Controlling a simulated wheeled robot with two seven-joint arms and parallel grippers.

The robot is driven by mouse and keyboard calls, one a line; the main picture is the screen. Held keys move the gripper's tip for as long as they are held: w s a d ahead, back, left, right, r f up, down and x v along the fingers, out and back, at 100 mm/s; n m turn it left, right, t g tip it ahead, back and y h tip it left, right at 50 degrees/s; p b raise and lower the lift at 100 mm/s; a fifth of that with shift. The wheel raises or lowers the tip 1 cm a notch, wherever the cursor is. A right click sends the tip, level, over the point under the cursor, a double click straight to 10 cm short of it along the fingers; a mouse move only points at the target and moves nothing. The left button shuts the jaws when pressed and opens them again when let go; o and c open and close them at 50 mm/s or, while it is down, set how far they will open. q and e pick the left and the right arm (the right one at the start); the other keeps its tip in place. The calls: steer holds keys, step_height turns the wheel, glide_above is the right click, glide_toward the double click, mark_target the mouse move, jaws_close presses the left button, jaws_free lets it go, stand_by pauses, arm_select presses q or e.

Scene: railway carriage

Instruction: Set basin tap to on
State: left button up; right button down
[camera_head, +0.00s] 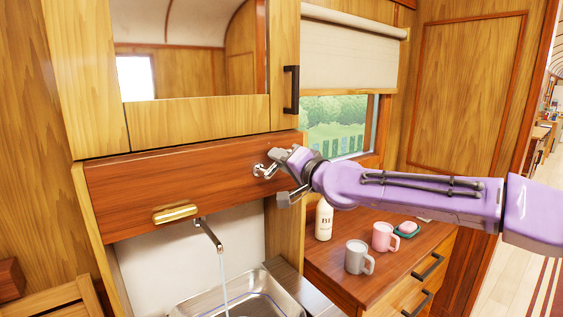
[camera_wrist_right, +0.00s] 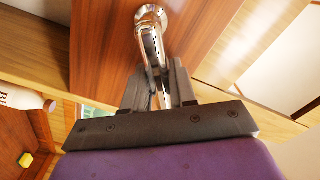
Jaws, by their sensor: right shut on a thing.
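The chrome tap lever (camera_head: 262,171) sticks out from the wooden panel above the basin, at the right end. My right gripper (camera_head: 278,172) is at this lever and shut on it. In the right wrist view the lever (camera_wrist_right: 151,38) runs from its round mount down between the fingers of my right gripper (camera_wrist_right: 159,90). The spout (camera_head: 209,236) hangs under the panel, and a thin stream of water (camera_head: 223,270) falls from it into the metal basin (camera_head: 262,287). My left gripper is not in view.
A wooden counter (camera_head: 330,272) on the right holds a white bottle (camera_head: 324,220), a grey mug (camera_head: 357,258), a pink mug (camera_head: 384,237) and a soap dish (camera_head: 407,232). A brass handle (camera_head: 175,214) is on the panel. A mirrored cabinet (camera_head: 190,112) hangs above.

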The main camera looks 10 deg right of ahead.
stand_by(0.3)
steer(key=c, duration=1)
jaws_free()
steer(key=shift+s+d, duration=0.1)
steer(key=b+v, duration=0.1)
steer(key=v, duration=0.9)
steer(key=shift+s+b, duration=0.25)
steer(key=shift+b, duration=0.1)
steer(key=shift+d, duration=0.1)
